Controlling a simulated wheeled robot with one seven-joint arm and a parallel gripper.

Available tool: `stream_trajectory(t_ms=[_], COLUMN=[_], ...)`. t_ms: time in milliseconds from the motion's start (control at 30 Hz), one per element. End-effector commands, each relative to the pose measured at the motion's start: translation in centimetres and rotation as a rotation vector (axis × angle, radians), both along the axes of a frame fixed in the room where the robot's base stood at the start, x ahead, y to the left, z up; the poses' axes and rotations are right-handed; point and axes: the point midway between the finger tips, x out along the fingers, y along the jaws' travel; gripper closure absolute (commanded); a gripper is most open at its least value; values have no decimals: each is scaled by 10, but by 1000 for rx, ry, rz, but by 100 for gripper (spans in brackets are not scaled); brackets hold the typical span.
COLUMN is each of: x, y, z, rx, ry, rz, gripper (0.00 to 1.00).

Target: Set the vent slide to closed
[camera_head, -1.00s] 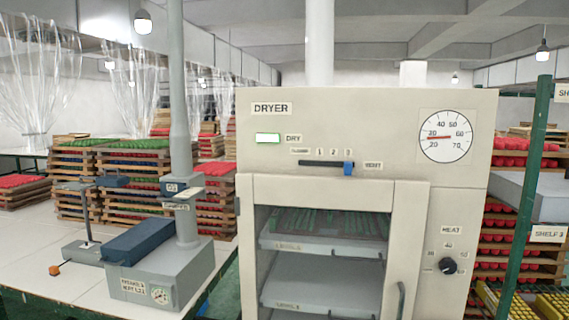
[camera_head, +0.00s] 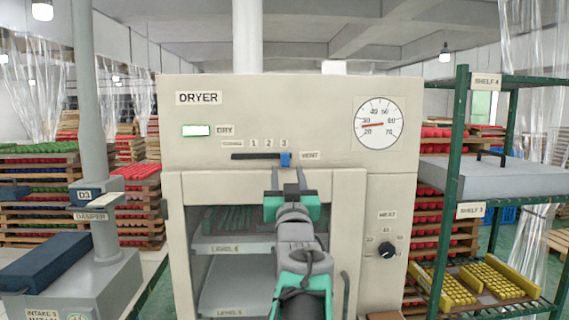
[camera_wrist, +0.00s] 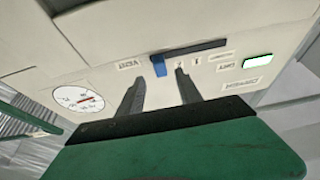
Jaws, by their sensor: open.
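The vent slide is a blue knob (camera_head: 286,159) on a dark horizontal slot (camera_head: 252,156) in the upper panel of the cream dryer. The knob stands at the slot's right end, by the 3 mark and the VENT label (camera_head: 310,156). A label (camera_head: 232,143) too small to read is at the slot's left end. My gripper (camera_head: 287,176) is open and empty, just below the knob in the head view. In the wrist view, turned upside down, the blue knob (camera_wrist: 159,66) shows between and slightly beyond the fingertips. I cannot tell whether they touch it.
A round dial (camera_head: 379,123) and a heat knob (camera_head: 387,250) are on the dryer's right side. The dryer's framed door (camera_head: 345,215) is below the slot, with trays behind it. A green shelf rack (camera_head: 449,190) stands at right, a dabber station (camera_head: 85,275) at left.

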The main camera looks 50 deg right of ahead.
Motion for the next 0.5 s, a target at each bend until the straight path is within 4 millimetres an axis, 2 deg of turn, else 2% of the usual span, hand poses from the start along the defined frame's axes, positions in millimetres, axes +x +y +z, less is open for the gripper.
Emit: stream_trajectory(t_ms=[300,500], x=[35,46], y=[-38,-51], z=[25,30], rx=[0,0], ry=[0,-1], rz=[1,0], gripper=[58,58])
